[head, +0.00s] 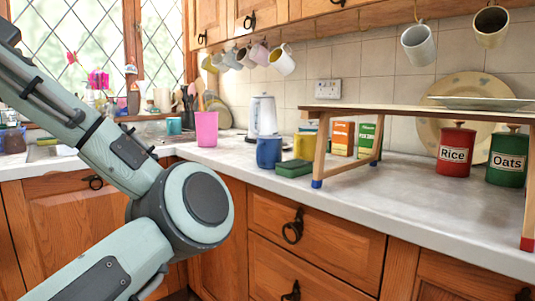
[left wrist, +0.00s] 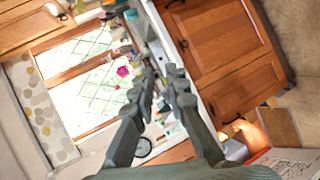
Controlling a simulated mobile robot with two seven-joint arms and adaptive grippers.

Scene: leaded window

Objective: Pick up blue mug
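The blue mug (head: 269,152) stands upright on the worktop in the head view, near its front edge. It is just left of a green block (head: 294,169) and in front of a white kettle (head: 263,115). My left arm crosses the left of the head view, but its gripper is outside that view. In the left wrist view my left gripper (left wrist: 161,75) has its fingers apart with nothing between them, pointing towards the window side. I cannot make out the blue mug in that view. My right gripper is in neither view.
A pink tumbler (head: 206,129) stands left of the mug and a yellow mug (head: 305,146) to its right. A wooden shelf stand (head: 420,112) rises over the worktop (head: 400,210), with red and green canisters behind. The worktop before the stand is clear. Several mugs hang above.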

